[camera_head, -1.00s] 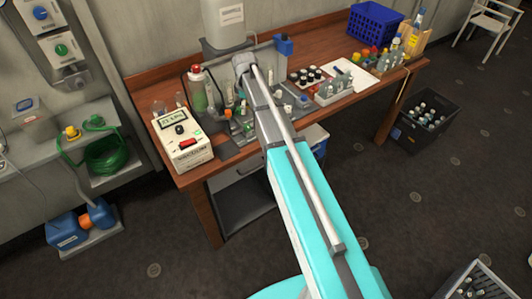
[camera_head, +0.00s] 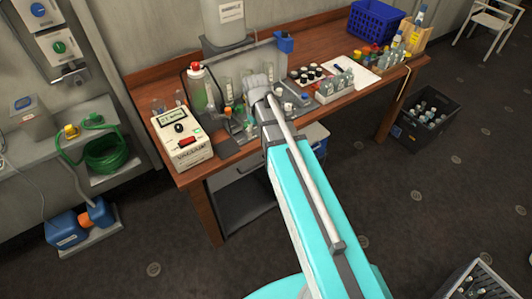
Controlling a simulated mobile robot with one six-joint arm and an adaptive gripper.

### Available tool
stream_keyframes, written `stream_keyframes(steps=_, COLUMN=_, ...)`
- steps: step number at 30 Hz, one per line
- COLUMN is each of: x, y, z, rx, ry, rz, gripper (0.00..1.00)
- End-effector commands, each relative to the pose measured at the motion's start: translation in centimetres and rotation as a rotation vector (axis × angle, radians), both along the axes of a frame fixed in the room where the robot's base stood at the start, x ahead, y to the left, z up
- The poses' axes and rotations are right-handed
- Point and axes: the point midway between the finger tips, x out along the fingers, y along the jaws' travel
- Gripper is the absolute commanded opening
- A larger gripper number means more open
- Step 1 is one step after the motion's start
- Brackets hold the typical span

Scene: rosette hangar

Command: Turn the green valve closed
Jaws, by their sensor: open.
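My gripper (camera_head: 255,82) is at the far end of my arm, over the bench among the glassware and fittings. It is open, but its fingers are small and partly hidden by my own wrist. A small green part (camera_head: 250,128) shows low on the bench apparatus, just left of my wrist. It may be the green valve, but it is too small to tell its handle's position. I cannot tell whether my gripper touches anything.
The wooden bench (camera_head: 330,36) holds a meter box (camera_head: 182,140), a red-capped green bottle (camera_head: 198,90) and a bottle rack (camera_head: 335,86). A dark crate (camera_head: 424,118) stands on the open floor at right.

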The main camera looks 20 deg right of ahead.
Motion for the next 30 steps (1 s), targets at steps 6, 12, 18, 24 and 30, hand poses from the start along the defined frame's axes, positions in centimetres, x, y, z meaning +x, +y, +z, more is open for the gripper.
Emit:
stream_keyframes(steps=6, x=-3.6, y=0.0, z=-0.2, rx=0.0, ry=0.0, rz=-0.12, gripper=0.82)
stream_keyframes(steps=12, x=-6.6, y=0.0, z=-0.3, rx=0.0, ry=0.0, rz=-0.231, gripper=0.82)
stream_keyframes(steps=18, x=-9.1, y=0.0, z=-0.4, rx=0.0, ry=0.0, rz=-0.331, gripper=0.82)
stream_keyframes(steps=24, x=-10.5, y=0.2, z=-0.5, rx=0.0, ry=0.0, rz=-0.389, gripper=0.82)
stream_keyframes(steps=30, x=-10.9, y=0.2, z=-0.5, rx=0.0, ry=0.0, rz=-0.408, gripper=0.82)
